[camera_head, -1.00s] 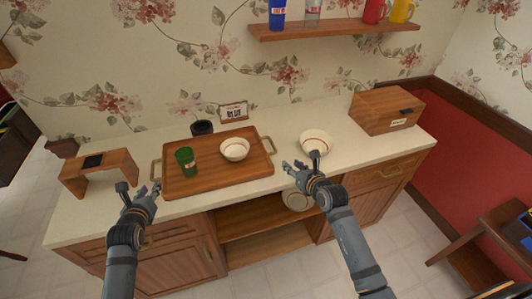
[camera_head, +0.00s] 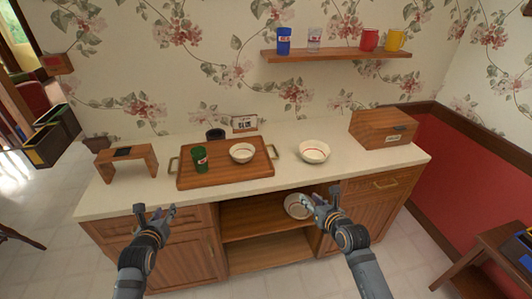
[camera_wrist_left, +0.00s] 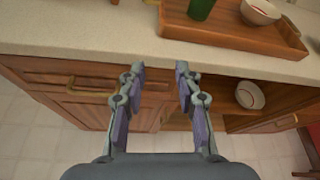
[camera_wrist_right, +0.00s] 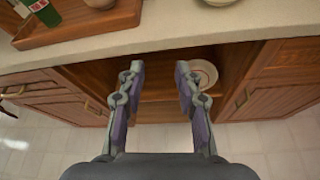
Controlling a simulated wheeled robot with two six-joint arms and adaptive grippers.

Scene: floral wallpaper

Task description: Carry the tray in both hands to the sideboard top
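The wooden tray (camera_head: 222,178) with brass handles lies flat on the pale top of the sideboard (camera_head: 120,194). A green cup (camera_head: 200,159) and a white bowl (camera_head: 241,153) stand on it. My left gripper (camera_head: 155,212) is open and empty in front of the sideboard, below and left of the tray. My right gripper (camera_head: 320,201) is open and empty in front of the open shelf, below and right of the tray. In the left wrist view the tray (camera_wrist_left: 225,38) shows beyond the fingers (camera_wrist_left: 160,75). In the right wrist view a tray corner (camera_wrist_right: 85,27) shows at upper left.
Another bowl (camera_head: 313,152) stands right of the tray, with a wooden box (camera_head: 382,128) beyond it. A small wooden stand (camera_head: 127,161) is at the left, and a dark cup (camera_head: 215,134) and a sign (camera_head: 244,123) are behind. A dish (camera_head: 298,206) sits in the shelf below.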

